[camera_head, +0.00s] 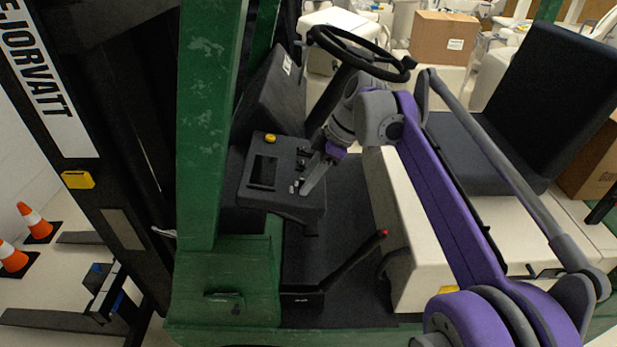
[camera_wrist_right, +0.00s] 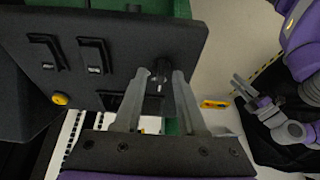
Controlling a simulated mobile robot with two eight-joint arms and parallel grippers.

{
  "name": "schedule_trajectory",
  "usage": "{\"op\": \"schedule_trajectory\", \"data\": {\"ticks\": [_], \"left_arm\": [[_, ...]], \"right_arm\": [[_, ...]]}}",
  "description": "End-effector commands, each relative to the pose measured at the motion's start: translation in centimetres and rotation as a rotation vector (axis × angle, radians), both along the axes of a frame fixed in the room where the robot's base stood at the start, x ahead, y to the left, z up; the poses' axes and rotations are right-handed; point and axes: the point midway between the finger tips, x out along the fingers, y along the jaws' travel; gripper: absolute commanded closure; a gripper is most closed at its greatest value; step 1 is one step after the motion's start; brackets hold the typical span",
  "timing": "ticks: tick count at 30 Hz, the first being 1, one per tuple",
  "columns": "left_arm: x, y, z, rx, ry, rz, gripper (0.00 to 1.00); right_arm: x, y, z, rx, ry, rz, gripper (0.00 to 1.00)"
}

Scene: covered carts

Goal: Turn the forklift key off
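The forklift key (camera_wrist_right: 160,74) shows in the wrist view as a small dark piece with a light mark at the end of the black control panel (camera_wrist_right: 120,45). My right gripper (camera_wrist_right: 161,82) is open, with one finger on each side of the key and a gap between them. I cannot tell whether either finger touches it. In the head view my right gripper (camera_head: 309,182) points down at the console (camera_head: 262,195), and its fingers hide the key area. My left gripper (camera_wrist_right: 241,88) shows small at the right of the wrist view, with its fingers apart and empty.
A steering wheel (camera_head: 360,53) stands above the console. A green post (camera_head: 205,120) rises at left, and a dark seat (camera_head: 540,100) is at right. A red-tipped lever (camera_head: 355,262) rises from the floor. Orange cones (camera_head: 35,222) stand at far left.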

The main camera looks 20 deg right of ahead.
Motion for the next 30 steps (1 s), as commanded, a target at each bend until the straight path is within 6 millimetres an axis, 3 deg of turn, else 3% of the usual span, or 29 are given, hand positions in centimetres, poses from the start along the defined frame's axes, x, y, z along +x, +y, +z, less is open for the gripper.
{"op": "schedule_trajectory", "data": {"ticks": [5,18,23,30], "left_arm": [[0.1,0.0,0.2,0.000,-0.002,0.000,0.60],[1.0,0.0,1.7,0.000,-0.020,0.000,0.60],[1.2,0.0,1.9,0.000,-0.023,0.000,0.60],[1.2,0.0,1.8,0.000,-0.023,0.000,0.60]], "right_arm": [[-0.1,-0.5,1.0,0.000,0.000,-0.001,0.60],[-1.1,-4.3,8.3,0.000,-0.002,-0.002,0.60],[-1.3,-4.9,9.4,0.000,-0.001,0.000,0.60],[-1.4,-5.0,9.5,0.000,0.000,0.000,0.60]]}}
